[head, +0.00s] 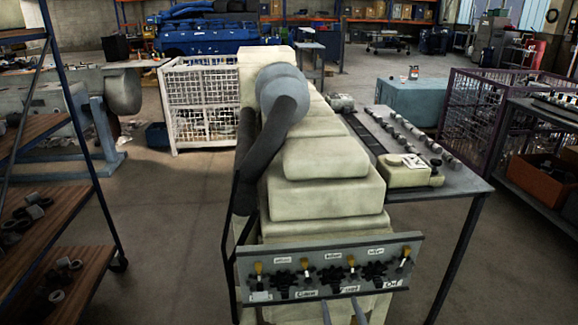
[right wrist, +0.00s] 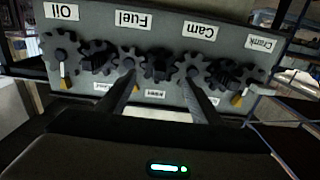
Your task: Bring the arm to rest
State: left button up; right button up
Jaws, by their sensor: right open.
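My right gripper (head: 341,305) shows at the bottom of the head view as two grey finger ends, just below the gear panel (head: 400,250). In the right wrist view the right gripper (right wrist: 160,78) has its two dark fingers spread, with nothing between them. The fingertips overlap the gear row in that picture; whether they touch it I cannot tell. The grey panel (right wrist: 215,62) carries several dark gears and labels reading Oil, Fuel, Cam and Crank, upside down there. My left gripper is not in view.
The panel is on the front of a cream engine (head: 325,200). A grey table (head: 465,180) with a cream part (head: 410,172) stands at right. A wooden-shelved rack (head: 60,240) is at left, a white mesh cage (head: 200,105) behind. Floor between rack and engine is clear.

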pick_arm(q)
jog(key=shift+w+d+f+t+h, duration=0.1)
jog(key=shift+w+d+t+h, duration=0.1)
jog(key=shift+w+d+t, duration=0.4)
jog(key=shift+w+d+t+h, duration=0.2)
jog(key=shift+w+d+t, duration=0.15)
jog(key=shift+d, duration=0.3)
pick_arm(e)
jog(key=s+a+f+n+g+y, duration=0.1)
jog(key=s+f+g, duration=0.9)
jog(key=s+f, duration=2.5)
notch_tip(320, 180, down, 2)
jog(key=shift+a+f+n+g, duration=0.2)
jog(key=shift+a+n+g, duration=0.2)
jog(key=shift+a+n, duration=0.25)
